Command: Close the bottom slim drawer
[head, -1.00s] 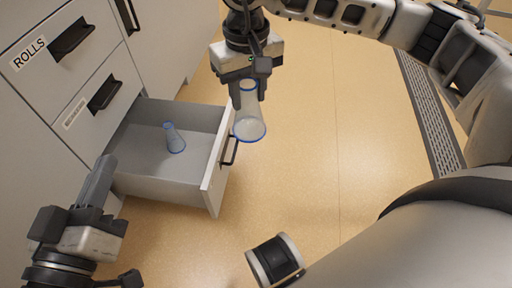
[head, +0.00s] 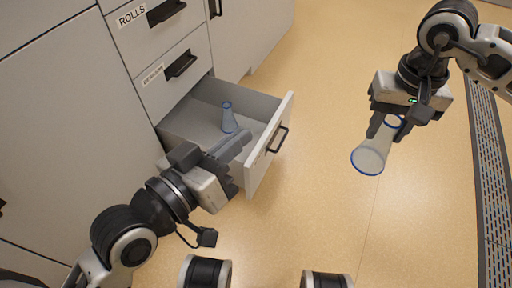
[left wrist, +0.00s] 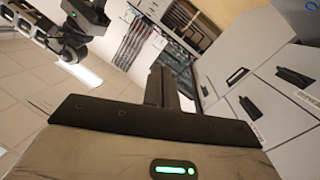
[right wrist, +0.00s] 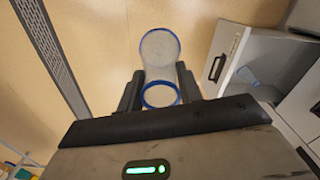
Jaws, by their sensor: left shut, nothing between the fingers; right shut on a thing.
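The bottom slim drawer (head: 269,148) stands pulled out of the grey cabinet, with a dark bar handle (head: 278,138) on its front. A small clear flask with blue rims (head: 228,118) stands inside it; the drawer also shows in the right wrist view (right wrist: 226,55). My left gripper (head: 238,147) is shut and empty, its fingers over the drawer's near side, close to the front panel; contact cannot be told. In the left wrist view its fingers (left wrist: 160,87) are together. My right gripper (head: 385,127) is shut on another flask (head: 370,158), held tilted above the floor, right of the drawer.
Closed drawers (head: 182,65) with dark handles sit above the open one, one labelled ROLLS. The tan floor (head: 330,210) before the drawer is clear. A dark grating (head: 490,170) runs along the right.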

